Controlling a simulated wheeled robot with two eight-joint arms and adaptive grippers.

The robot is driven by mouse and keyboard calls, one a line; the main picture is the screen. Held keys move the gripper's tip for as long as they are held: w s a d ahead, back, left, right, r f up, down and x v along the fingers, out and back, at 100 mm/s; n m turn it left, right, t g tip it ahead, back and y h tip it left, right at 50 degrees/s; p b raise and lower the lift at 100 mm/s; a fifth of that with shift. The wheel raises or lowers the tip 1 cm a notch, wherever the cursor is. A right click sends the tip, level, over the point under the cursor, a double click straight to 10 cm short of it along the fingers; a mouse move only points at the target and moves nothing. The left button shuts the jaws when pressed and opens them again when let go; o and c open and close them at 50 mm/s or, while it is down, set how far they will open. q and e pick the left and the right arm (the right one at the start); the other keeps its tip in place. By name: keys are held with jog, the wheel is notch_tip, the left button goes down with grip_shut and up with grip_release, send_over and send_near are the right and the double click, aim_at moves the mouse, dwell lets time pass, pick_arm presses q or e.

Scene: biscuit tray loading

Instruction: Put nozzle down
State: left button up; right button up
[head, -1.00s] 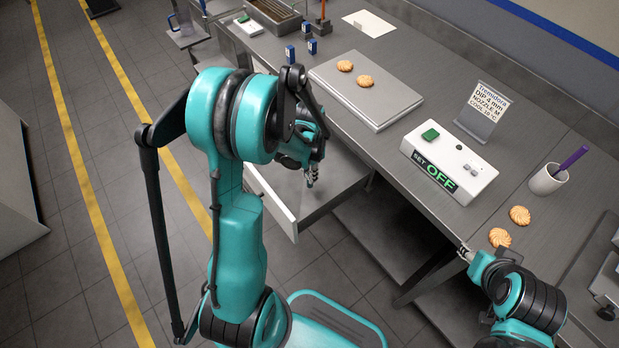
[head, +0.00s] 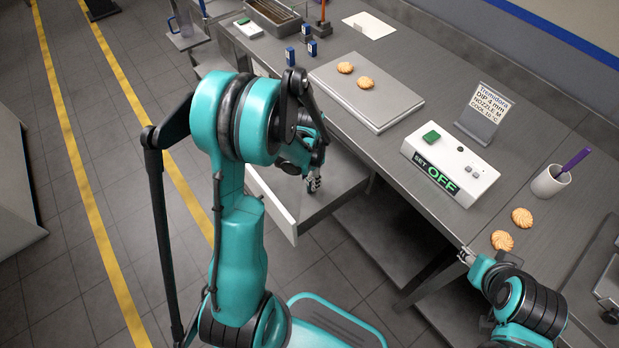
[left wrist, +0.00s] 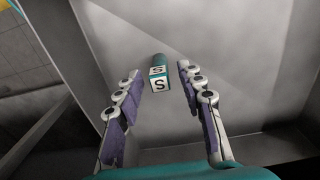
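A small teal nozzle block with white faces marked "S" (left wrist: 159,77) shows in the left wrist view, inside the open drawer (left wrist: 235,75). It appears to lie on the drawer floor. My left gripper (left wrist: 157,82) is open, with a finger on each side of the block and a visible gap to both. In the head view my left gripper (head: 314,185) is down in the drawer (head: 335,196), and the block cannot be made out there. My right gripper (head: 466,256) is by the counter's front edge; its fingers are too small to read.
On the counter (head: 395,160) stand a metal plate (head: 385,112) with two biscuits, a white control box reading OFF (head: 470,165), a sign (head: 485,115) and a cup (head: 550,182). Two biscuits (head: 502,240) lie near my right gripper. The drawer walls surround my left gripper.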

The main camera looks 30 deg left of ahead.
pick_arm(q)
notch_tip(320, 180, up, 12)
jog(key=p, duration=0.4)
jog(key=s+d+r+n+t, duration=0.4)
jog(key=s+d+r+t, duration=0.3)
jog(key=s+d+r, duration=0.3)
notch_tip(320, 180, up, 2)
jog(key=shift+s+d+n, duration=0.3)
jog(key=shift+s+d, duration=0.1)
jog(key=shift+s, duration=0.2)
